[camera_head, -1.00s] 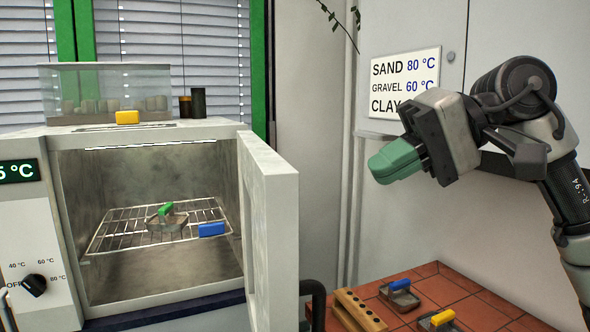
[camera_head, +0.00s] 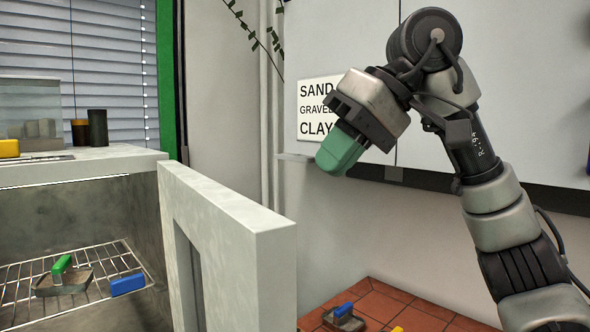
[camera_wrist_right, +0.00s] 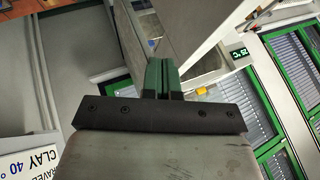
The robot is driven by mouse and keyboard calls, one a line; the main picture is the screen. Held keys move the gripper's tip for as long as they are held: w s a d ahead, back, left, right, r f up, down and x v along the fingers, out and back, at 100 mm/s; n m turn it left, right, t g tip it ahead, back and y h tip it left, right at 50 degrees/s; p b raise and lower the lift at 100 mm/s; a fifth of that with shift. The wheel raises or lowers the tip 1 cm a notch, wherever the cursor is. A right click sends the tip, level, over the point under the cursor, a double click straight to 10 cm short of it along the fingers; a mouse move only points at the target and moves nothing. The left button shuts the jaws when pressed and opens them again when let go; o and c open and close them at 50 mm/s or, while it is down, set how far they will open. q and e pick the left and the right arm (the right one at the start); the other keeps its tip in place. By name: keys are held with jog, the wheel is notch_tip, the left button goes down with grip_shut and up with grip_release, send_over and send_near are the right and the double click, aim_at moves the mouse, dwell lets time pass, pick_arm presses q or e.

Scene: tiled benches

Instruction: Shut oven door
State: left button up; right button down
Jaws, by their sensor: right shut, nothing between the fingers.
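The oven (camera_head: 100,165) stands at the left in the head view with its front open. Its pale grey door (camera_head: 250,240) stands swung out toward me on the right side of the opening. My right gripper (camera_head: 338,155), with green fingers, is shut and empty, apart from the door, above it and to its right. In the right wrist view the shut green fingers (camera_wrist_right: 161,78) point toward the door (camera_wrist_right: 185,30). On the wire rack (camera_head: 105,268) inside are a green-handled tray (camera_head: 62,275) and a blue block (camera_head: 128,284). My left gripper does not show.
A yellow block (camera_head: 9,148), a clear box (camera_head: 30,105) and a dark jar (camera_head: 97,127) stand on the oven. A sign (camera_head: 318,105) hangs on the wall behind my right gripper. A tiled bench (camera_head: 400,310) lies lower right with a blue-handled tray (camera_head: 344,318).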

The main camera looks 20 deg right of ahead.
aim_at(265, 213)
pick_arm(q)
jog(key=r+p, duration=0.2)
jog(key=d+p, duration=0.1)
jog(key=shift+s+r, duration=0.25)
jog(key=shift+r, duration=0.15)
pick_arm(e)
jog(key=a+f, duration=0.2)
jog(key=w+a+f, duration=0.1)
jog(key=a+f, duration=0.1)
jog(key=a, duration=0.1)
jog(key=a+f, duration=0.2)
jog(key=a, duration=0.1)
jog(key=shift+w+a+f, duration=0.2)
jog(key=shift+w+f, duration=0.1)
jog(key=shift+f, duration=0.05)
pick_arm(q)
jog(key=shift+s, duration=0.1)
